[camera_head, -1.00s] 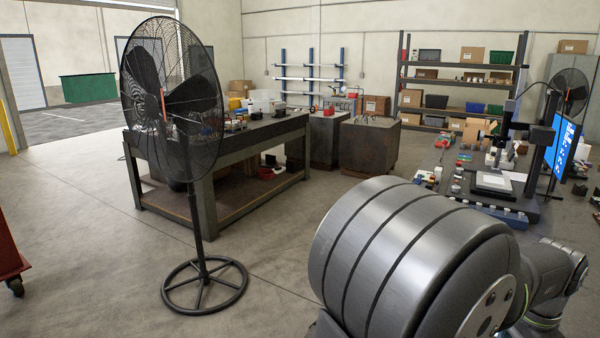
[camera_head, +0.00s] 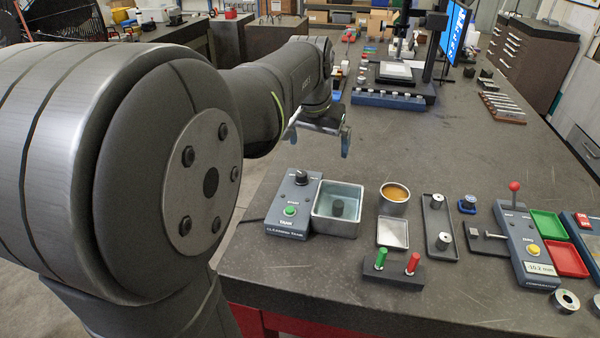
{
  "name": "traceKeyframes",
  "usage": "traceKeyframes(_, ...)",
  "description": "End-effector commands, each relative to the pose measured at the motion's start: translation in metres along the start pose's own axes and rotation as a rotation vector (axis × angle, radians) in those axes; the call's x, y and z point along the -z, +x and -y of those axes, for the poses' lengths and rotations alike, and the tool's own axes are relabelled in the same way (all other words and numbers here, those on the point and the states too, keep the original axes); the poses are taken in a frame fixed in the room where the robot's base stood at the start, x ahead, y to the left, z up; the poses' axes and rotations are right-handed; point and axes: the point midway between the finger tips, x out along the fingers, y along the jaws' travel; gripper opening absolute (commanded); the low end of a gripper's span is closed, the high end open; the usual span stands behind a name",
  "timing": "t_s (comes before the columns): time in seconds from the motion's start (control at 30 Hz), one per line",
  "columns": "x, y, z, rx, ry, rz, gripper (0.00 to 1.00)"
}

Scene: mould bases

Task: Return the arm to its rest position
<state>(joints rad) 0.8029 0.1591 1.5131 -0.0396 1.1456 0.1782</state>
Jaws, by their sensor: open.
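My arm crosses the left and upper middle of the head view, its large grey joint close to the camera. My gripper (camera_head: 321,130) hangs at the far end of the arm, above the grey workbench (camera_head: 480,130) near its left edge. Its fingers are apart and nothing shows between them. It is clear of the things on the bench.
The cleaning tank (camera_head: 337,208) holds a dark cylinder (camera_head: 338,206). A microscope stand (camera_head: 400,70) is at the back. The bench's middle is mostly clear.

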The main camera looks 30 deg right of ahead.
Motion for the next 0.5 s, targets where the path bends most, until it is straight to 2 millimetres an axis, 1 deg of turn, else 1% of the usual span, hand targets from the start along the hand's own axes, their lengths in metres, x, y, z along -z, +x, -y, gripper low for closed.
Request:
traceKeyframes(0.03, -0.002, -0.010, 0.019, 0.015, -0.056, -0.024, 1.00)
traceKeyframes(0.1, -0.003, -0.020, 0.036, 0.028, -0.113, -0.049, 1.00)
traceKeyframes(0.2, -0.005, -0.028, 0.050, 0.040, -0.162, -0.071, 1.00)
traceKeyframes(0.27, -0.006, -0.030, 0.054, 0.043, -0.176, -0.076, 1.00)
traceKeyframes(0.37, -0.006, -0.023, 0.057, 0.044, -0.183, -0.076, 1.00)
traceKeyframes(0.5, -0.004, 0.001, 0.057, 0.043, -0.181, -0.074, 1.00)
